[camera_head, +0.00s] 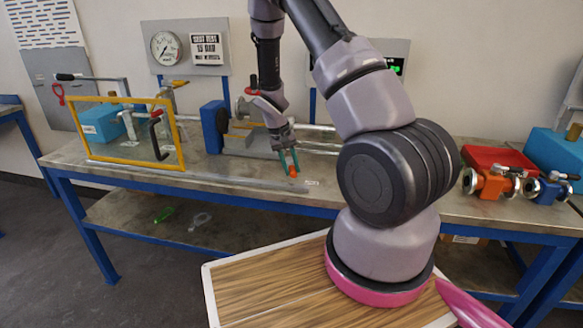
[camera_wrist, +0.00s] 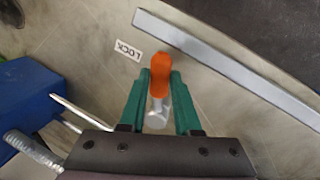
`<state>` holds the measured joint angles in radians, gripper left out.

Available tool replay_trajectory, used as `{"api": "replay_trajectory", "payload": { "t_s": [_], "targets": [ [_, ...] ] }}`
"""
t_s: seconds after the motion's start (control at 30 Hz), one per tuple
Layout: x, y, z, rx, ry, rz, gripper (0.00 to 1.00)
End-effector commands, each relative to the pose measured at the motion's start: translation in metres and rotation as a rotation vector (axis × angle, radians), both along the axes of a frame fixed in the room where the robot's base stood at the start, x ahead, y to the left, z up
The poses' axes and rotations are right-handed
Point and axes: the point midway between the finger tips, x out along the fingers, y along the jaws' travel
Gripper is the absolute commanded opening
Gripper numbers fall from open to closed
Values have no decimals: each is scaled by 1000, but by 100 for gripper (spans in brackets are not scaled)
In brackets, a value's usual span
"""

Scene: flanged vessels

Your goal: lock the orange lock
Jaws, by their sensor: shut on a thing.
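The orange lock (camera_head: 292,171) is a small orange handle at the front of the workbench. In the wrist view the orange handle (camera_wrist: 160,72) sits between the two green fingers, with a short silver metal part (camera_wrist: 157,110) below it. My gripper (camera_head: 288,162) points down at the bench and is shut on the orange handle; its fingers (camera_wrist: 160,85) lie along both sides. A white label reading LOCK (camera_wrist: 128,49) is on the bench beside the handle. Whatever lies under the handle is hidden.
A yellow-framed clear panel (camera_head: 126,97) stands to the left, and a blue post (camera_head: 214,126) stands beside my gripper. A flat metal rail (camera_wrist: 225,65) runs beyond the fingers. Orange (camera_head: 492,184) and blue (camera_head: 547,189) valve pieces sit on the bench at right.

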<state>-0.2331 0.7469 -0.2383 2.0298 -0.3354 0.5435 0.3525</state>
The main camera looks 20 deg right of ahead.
Motion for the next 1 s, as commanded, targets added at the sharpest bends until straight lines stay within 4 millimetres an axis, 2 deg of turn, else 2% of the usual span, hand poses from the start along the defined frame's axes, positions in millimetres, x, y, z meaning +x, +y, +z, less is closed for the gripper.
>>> {"api": "replay_trajectory", "payload": {
  "t_s": [0.13, 0.17, 0.2, 0.23, 0.53, 0.63, 0.77, 1.0],
  "targets": [
    [1, 2, 0, 2, -3, -1, 0],
    [1, 2, 0, 2, -3, -1, 43],
    [1, 2, 0, 2, -3, 0, 58],
    [1, 2, 0, 2, -3, 0, 62],
    [1, 1, 1, 2, -1, 0, 62],
    [2, 3, 8, 2, -4, 2, 62],
    [4, 8, 28, 2, -6, 3, 62],
    [7, 21, 75, 2, -7, 2, 62]
  ]
}}
